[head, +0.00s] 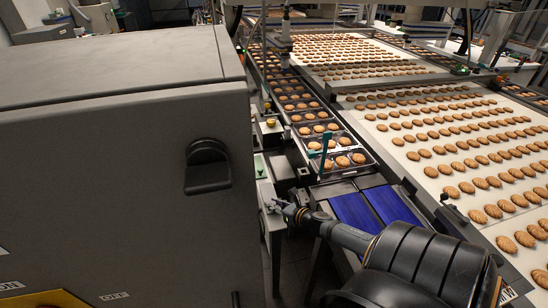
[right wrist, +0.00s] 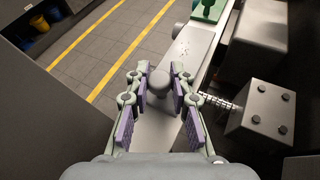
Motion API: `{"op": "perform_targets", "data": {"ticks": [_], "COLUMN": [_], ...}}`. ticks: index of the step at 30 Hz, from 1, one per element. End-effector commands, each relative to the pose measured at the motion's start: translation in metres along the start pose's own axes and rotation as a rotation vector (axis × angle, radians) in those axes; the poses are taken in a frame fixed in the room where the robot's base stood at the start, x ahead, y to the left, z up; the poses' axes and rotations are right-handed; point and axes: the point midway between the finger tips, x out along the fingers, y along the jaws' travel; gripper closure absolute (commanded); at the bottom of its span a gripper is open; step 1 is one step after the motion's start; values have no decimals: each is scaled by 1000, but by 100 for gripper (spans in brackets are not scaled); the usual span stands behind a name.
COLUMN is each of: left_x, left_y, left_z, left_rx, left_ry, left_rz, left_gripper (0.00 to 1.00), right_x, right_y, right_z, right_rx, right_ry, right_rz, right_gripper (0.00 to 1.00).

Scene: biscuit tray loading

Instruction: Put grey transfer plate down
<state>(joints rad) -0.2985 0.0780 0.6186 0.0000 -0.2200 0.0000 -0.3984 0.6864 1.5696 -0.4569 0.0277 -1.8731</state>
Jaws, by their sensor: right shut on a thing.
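The grey transfer plate (right wrist: 188,52) shows in the right wrist view as a long, flat grey strip with a round grey knob (right wrist: 158,80) at its near end. My right gripper (right wrist: 159,72) has its purple-padded fingers on both sides of the knob and is shut on it. In the head view my right gripper (head: 282,207) is low in the middle, beside the narrow ledge left of the blue belt. There I cannot clearly tell the plate from the grey ledge. My left gripper is not in view.
A large grey cabinet (head: 120,150) fills the left of the head view. Trays of biscuits (head: 318,127) line the conveyor, with a blue belt (head: 372,208) at its near end. A grey bolted block (right wrist: 262,115) stands close right of the gripper in the wrist view.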

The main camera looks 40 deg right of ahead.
Motion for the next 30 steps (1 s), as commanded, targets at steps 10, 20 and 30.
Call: {"op": "perform_targets", "data": {"ticks": [10,20,30], "left_x": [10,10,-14], "left_y": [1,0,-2], "left_z": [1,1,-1], "left_rx": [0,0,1], "left_ry": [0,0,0], "left_rz": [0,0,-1], "left_gripper": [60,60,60], "right_x": [5,5,-3], "right_y": [-1,-1,-2], "right_z": [-11,-11,-2], "right_rx": [0,-1,1], "right_ry": [-1,-1,5], "right_rz": [1,1,0], "right_gripper": [100,55,55]}}
